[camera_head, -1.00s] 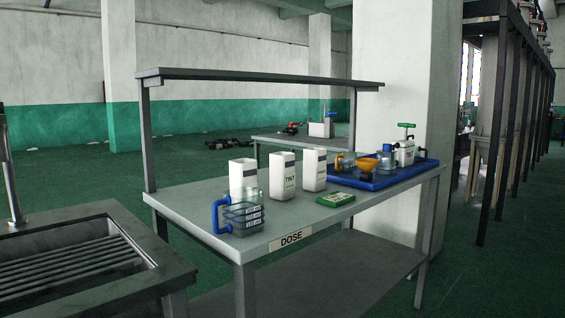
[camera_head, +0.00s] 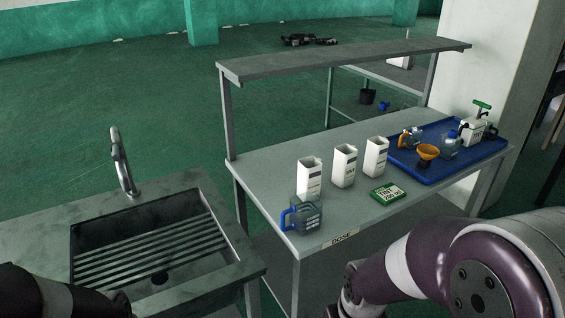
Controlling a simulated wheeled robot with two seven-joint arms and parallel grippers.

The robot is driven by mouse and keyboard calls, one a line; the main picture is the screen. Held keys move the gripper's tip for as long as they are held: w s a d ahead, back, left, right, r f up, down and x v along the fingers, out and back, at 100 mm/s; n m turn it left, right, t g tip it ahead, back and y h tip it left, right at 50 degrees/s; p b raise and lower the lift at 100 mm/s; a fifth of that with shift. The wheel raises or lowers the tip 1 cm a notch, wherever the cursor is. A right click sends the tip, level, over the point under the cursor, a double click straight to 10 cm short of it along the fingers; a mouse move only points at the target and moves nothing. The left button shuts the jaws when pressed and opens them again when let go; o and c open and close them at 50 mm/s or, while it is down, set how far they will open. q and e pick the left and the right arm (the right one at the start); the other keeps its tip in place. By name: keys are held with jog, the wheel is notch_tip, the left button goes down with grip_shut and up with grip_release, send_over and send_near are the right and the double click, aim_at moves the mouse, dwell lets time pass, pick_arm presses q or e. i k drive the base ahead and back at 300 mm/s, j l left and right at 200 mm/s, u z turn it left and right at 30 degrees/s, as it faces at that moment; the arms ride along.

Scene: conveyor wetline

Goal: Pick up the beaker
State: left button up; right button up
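The beaker (camera_head: 308,216) is a clear jug with a blue handle on its left side and dark markings. It stands upright at the near left corner of the grey dosing table (camera_head: 262,180), in front of a white container. Nothing holds it. My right arm shows at the lower right, in front of the table, but its gripper fingers are not visible. My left arm shows only as a dark part at the lower left edge, and its gripper is not visible.
Three white containers (camera_head: 344,166) stand behind the beaker. A green-and-white box (camera_head: 387,194) lies right of it. A blue tray (camera_head: 430,175) holds bottles and an orange funnel. A shelf (camera_head: 340,62) spans above the table. A sink with a tap (camera_head: 122,165) stands at left.

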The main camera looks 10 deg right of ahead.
aim_at(344, 166)
jog(key=i+l+u, duration=0.2)
jog(key=l+u, duration=0.75)
jog(key=l, duration=0.15)
jog(key=l+u, duration=0.5)
jog(key=i+l, duration=0.05)
jog(key=l, duration=0.05)
